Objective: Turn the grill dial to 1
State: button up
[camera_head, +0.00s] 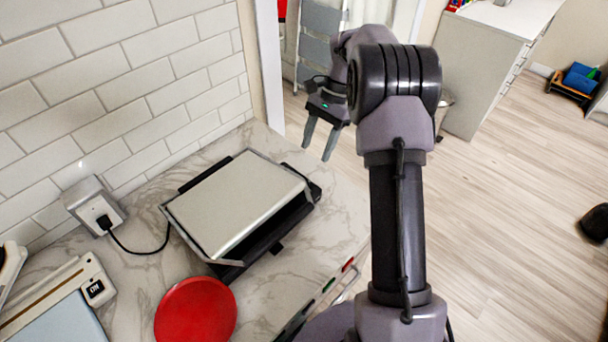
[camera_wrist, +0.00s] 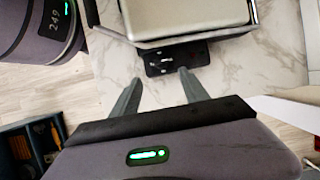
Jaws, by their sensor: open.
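The grill (camera_head: 235,205) sits on the marble counter with its silver lid down over a black base. In the wrist view the grill's lid (camera_wrist: 190,12) is at the top. A black control panel (camera_wrist: 190,54) juts from the grill's near side, with small white marks on it. The dial is too small and dark to make out its setting. In the head view only a dark edge of the panel (camera_head: 315,191) shows at the grill's right end. My gripper (camera_head: 318,150) is open and empty, above and beside that end. In the wrist view its fingertips (camera_wrist: 160,76) point toward the panel, apart from it.
A red plate (camera_head: 196,312) lies on the counter near the grill. A wall socket (camera_head: 98,208) with a black plug and cord is at the left. Tiled wall borders the counter behind. Open wooden floor (camera_head: 520,190) lies to the right.

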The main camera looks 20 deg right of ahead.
jog(key=b+x, duration=0.2)
jog(key=x, duration=0.7)
jog(key=shift+w+a+f, duration=0.1)
jog(key=shift+a+f, duration=0.05)
jog(key=shift+f, duration=0.05)
grip_shut()
